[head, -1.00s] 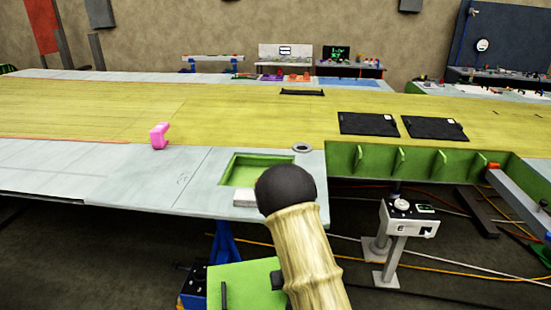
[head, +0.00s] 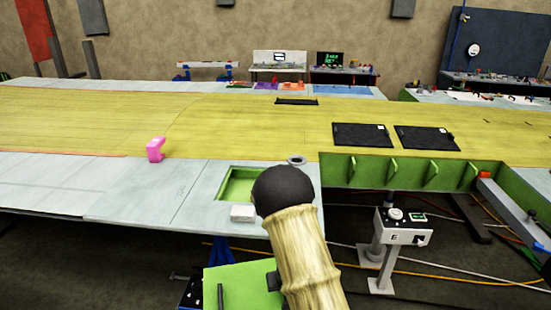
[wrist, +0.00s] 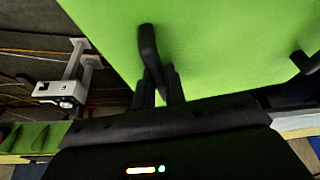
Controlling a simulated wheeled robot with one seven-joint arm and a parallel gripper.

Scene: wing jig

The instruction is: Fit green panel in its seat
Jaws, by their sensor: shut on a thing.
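The green panel (head: 240,288) is at the bottom of the head view, in front of and lower than the wing's near edge. In the wrist view the panel (wrist: 225,45) fills the upper part, with a dark handle on its face. My gripper (wrist: 160,82) is shut on that handle. In the head view my arm hides the gripper and part of the panel. The seat (head: 238,186) is a green-lined recess in the grey skin near the wing's edge. My arm covers its right side. The panel is apart from the seat.
A small white block (head: 243,213) sits at the seat's front edge. A pink clamp-like piece (head: 155,149) stands on the wing to the left. Two black panels (head: 362,136) lie farther back. A white stand (head: 402,228) and cables are on the floor at right.

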